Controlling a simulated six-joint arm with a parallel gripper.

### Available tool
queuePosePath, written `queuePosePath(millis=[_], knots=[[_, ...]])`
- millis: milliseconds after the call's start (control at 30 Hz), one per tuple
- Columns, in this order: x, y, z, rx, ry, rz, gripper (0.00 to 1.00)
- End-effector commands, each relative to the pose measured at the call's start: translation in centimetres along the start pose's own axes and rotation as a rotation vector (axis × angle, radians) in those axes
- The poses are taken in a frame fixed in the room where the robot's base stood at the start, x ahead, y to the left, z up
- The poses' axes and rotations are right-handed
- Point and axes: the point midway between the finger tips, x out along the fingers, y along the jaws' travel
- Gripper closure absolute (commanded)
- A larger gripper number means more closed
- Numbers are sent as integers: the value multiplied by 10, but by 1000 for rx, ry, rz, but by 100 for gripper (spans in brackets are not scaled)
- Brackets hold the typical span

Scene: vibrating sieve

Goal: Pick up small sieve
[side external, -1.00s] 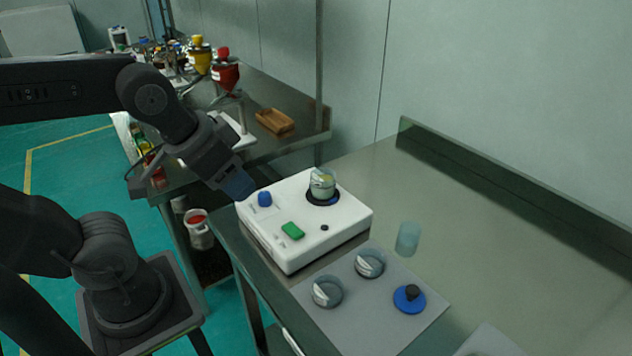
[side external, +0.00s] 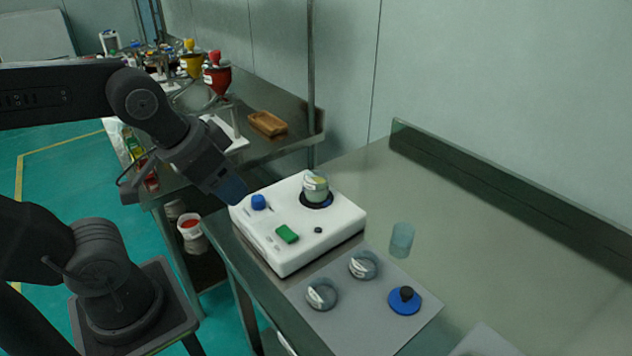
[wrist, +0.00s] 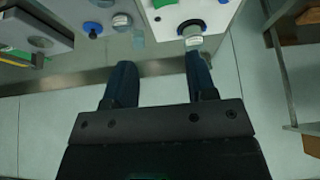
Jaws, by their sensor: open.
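Two shallow round grey sieves, each with a white label, lie on the grey mat: a front-left one (side external: 321,294) and a back-right one (side external: 363,265). I cannot tell which is smaller. Another round, clear-sided piece (side external: 315,187) with a pale label sits on the dark ring of the white sieve shaker (side external: 340,229). My gripper (side external: 232,189) is near the left corner of the shaker, away from the mat. In the wrist view its two fingers (wrist: 161,80) are apart with nothing between them.
A blue disc with a black knob (side external: 405,300) lies on the mat (side external: 345,325). A clear cup (side external: 402,240) stands behind it. The shaker has a blue knob (side external: 259,202) and a green switch (side external: 287,233). The bench to the right is mostly clear.

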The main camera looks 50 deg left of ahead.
Motion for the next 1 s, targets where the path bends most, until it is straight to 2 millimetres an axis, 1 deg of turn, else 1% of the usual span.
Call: queuePosePath(millis=[167, 200, 533, 567, 767, 867, 967, 1000], knots=[[0, 0, 0, 0, 0, 0, 48], [0, 0, 0, 0, 0, 0, 46], [0, 0, 0, 0, 0, 0, 15], [0, 0, 0, 0, 0, 0, 14], [0, 0, 0, -3, -1, 0, 14], [-1, -1, -8, -47, -16, -3, 14], [-1, -5, -29, -172, -58, -13, 14], [0, -6, -40, -244, -81, -21, 14]])
